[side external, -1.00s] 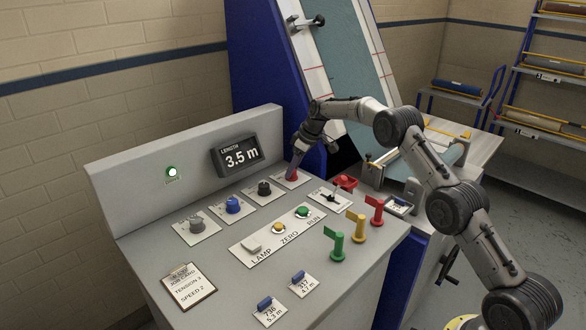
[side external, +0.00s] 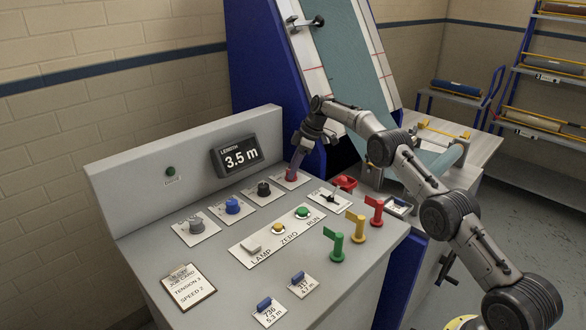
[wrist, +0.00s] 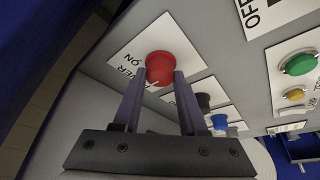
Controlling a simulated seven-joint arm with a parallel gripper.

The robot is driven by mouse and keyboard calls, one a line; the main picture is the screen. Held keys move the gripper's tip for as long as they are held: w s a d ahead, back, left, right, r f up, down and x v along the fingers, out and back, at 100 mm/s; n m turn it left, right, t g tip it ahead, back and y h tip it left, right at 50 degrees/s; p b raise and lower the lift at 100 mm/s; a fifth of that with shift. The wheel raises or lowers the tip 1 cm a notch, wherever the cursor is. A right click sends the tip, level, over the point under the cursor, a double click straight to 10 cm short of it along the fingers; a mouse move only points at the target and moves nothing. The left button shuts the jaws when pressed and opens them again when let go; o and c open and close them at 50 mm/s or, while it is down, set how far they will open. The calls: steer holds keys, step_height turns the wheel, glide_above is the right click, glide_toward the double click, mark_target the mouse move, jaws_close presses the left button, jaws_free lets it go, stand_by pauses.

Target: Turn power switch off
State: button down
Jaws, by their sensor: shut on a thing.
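The power switch is a red round knob (wrist: 162,66) with a pale pointer mark. It stands on a white plate (wrist: 195,62) lettered POWER and ON in the wrist view. In the side view the red knob (side external: 291,176) is at the back right of the sloped panel, partly hidden by my gripper (side external: 295,165). My gripper's two fingers are on either side of the knob and shut on it. The round indicator lamp (side external: 171,171) on the upright back panel is dark green and unlit.
Black (side external: 264,189), blue (side external: 232,205) and grey (side external: 196,224) knobs line up to the left of the switch. A red mushroom button (side external: 345,183) and a black lever (side external: 331,197) are close on its right. Green, yellow and red upright handles stand nearer the front.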

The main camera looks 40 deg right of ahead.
steer(key=shift+c, duration=2.2)
jaws_free()
steer(key=shift+r, duration=0.1)
steer(key=v, duration=0.7)
steer(key=shift+r, duration=0.15)
steer(key=shift+s+d, duration=0.1)
